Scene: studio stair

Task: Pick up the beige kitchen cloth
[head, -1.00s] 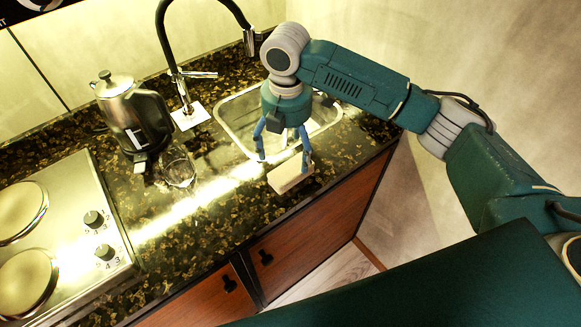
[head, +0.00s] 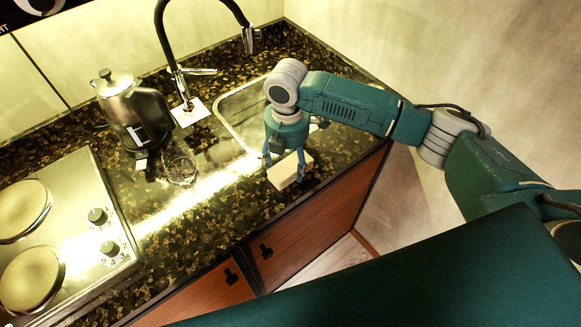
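The beige kitchen cloth (head: 283,178) is a small, folded, block-like bundle on the dark speckled counter, in front of the sink, in the head view. My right gripper (head: 284,171) points down over it, low at the cloth. Its two blue fingers stand apart, one by the cloth's left edge and one in front of its right part. Whether the fingertips touch the cloth I cannot tell. The fingers and hand hide part of the cloth. My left gripper is not in view.
A steel sink (head: 232,112) lies behind the hand, with a black tap (head: 172,50). A kettle (head: 133,115), a clear glass (head: 180,168) and a hob (head: 55,235) stand to the left. The counter's front edge is close to the cloth.

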